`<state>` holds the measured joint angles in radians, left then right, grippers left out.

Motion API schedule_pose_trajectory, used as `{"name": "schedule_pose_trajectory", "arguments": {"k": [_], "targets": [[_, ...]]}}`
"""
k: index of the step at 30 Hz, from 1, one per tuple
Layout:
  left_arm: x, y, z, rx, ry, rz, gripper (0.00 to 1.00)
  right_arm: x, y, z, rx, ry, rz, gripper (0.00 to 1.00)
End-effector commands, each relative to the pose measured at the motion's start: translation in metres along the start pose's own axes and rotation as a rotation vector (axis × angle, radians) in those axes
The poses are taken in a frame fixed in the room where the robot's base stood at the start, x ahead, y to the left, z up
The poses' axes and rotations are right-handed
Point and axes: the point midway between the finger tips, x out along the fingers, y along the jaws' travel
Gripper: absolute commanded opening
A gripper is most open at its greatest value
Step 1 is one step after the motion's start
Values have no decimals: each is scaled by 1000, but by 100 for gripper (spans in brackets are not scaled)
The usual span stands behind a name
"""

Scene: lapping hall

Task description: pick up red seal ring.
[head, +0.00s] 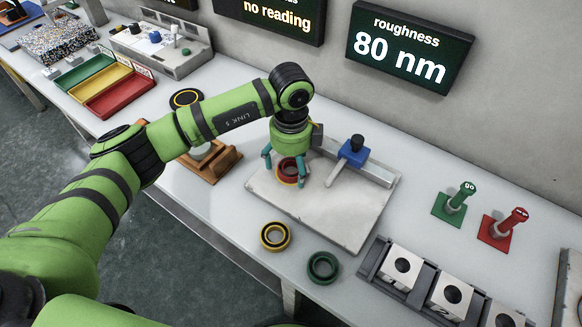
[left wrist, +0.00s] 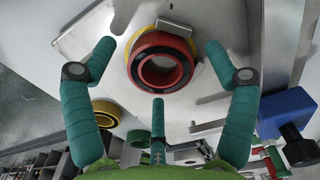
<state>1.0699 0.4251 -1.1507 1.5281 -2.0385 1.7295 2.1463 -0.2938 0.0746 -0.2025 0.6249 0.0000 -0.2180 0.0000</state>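The red seal ring (head: 291,171) sits on the grey plate (head: 345,222), with a yellow rim showing beneath it. In the left wrist view the red seal ring (left wrist: 146,44) is upper middle, with yellow (left wrist: 180,27) at its edge. My left gripper (head: 286,167) hangs over the ring with teal fingers spread on either side. In the left wrist view the fingers of my left gripper (left wrist: 160,50) are apart, with gaps between them and the ring. My right gripper is not in view.
A blue clamp-like block (head: 354,153) on a grey rod stands right of the ring. A yellow ring (head: 275,236) and a green ring (head: 323,267) lie in front of the plate. Grey blocks (head: 402,268) stand front right. A wooden holder (head: 212,163) is left.

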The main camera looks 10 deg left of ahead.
Motion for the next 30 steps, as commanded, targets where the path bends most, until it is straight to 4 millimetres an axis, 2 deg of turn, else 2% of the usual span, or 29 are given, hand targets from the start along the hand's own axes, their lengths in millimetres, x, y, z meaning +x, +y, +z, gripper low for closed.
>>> {"name": "schedule_pose_trajectory", "arguments": {"k": [1,3,4,19,23,26,30], "targets": [[0,0,0,0,0,0,59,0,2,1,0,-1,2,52],[0,0,0,0,0,0,31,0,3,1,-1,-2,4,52],[0,0,0,0,0,0,26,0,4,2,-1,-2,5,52],[-6,0,0,1,0,0,25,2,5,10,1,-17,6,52],[-20,-1,0,1,0,-3,25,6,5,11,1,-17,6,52],[-38,-1,0,1,-1,-6,25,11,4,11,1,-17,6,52],[-56,4,-28,9,1,-4,25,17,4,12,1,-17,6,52]]}}
